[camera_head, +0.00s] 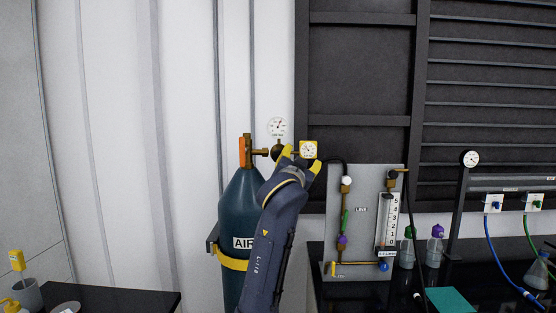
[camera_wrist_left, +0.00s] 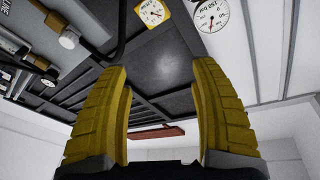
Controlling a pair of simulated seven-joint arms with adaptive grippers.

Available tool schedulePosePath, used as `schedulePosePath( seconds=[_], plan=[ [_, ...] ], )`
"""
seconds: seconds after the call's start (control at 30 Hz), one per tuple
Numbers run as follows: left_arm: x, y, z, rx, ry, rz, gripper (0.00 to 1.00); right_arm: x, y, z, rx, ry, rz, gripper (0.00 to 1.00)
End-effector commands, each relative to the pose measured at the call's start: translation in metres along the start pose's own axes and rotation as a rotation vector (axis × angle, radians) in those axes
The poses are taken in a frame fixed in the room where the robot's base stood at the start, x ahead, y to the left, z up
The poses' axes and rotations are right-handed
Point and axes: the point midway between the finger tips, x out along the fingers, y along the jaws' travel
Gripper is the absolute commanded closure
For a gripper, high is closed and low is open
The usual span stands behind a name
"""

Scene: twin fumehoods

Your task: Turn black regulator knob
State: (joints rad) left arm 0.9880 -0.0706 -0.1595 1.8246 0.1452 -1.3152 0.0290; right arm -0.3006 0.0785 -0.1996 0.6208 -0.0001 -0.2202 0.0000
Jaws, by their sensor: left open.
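The black regulator knob (camera_head: 277,153) shows as a small dark patch beside the brass fitting, mostly hidden by my left gripper. My right gripper is not in view.
A white round gauge (camera_head: 277,126) and a yellow-framed gauge (camera_head: 308,150) sit close around the gripper. A grey LINE panel (camera_head: 362,190) with valves and a flow tube stands just right. Bottles, hoses and a teal pad (camera_head: 451,300) occupy the right bench.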

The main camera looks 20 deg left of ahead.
Motion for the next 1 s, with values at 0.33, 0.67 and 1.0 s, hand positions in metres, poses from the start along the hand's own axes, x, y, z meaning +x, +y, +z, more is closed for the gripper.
schedulePosePath(
  seconds=[0.33,0.67,1.0],
  plan=[
    [-0.024,-0.046,0.048,-0.155,-0.215,-0.140,0.37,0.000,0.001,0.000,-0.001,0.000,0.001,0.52],
    [0.002,-0.050,0.058,-0.174,-0.230,-0.147,0.37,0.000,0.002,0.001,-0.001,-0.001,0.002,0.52],
    [0.059,-0.058,0.072,-0.173,-0.230,-0.146,0.37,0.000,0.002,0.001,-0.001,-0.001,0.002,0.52]
  ],
)
